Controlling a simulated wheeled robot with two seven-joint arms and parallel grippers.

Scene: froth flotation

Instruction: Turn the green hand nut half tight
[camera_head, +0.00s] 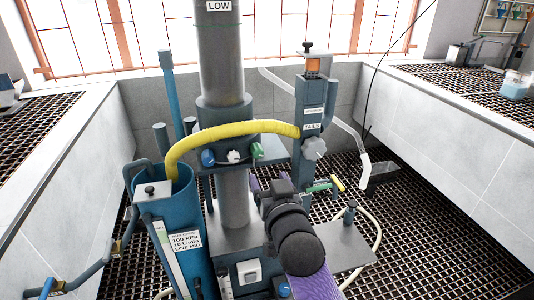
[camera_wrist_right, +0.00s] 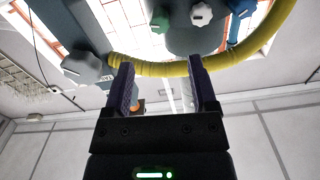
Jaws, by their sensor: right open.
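The green hand nut (camera_head: 257,150) is at the right end of a row on the column's bracket, beside a white nut (camera_head: 233,156) and a blue nut (camera_head: 208,158). In the right wrist view the green nut (camera_wrist_right: 160,20) is near the top, beyond the fingertips, with the white nut (camera_wrist_right: 201,14) and blue nut (camera_wrist_right: 240,8) to its right. My right gripper (camera_head: 262,186) is below the green nut, apart from it. In the wrist view its two purple fingers (camera_wrist_right: 160,64) are spread with nothing held. My left gripper is out of view.
A yellow hose (camera_head: 230,130) arches over the nuts and crosses behind the fingertips in the wrist view. A grey star knob (camera_head: 314,148) is on the tails post to the right. A blue tank (camera_head: 178,200) stands left. Grating (camera_head: 420,240) covers the floor.

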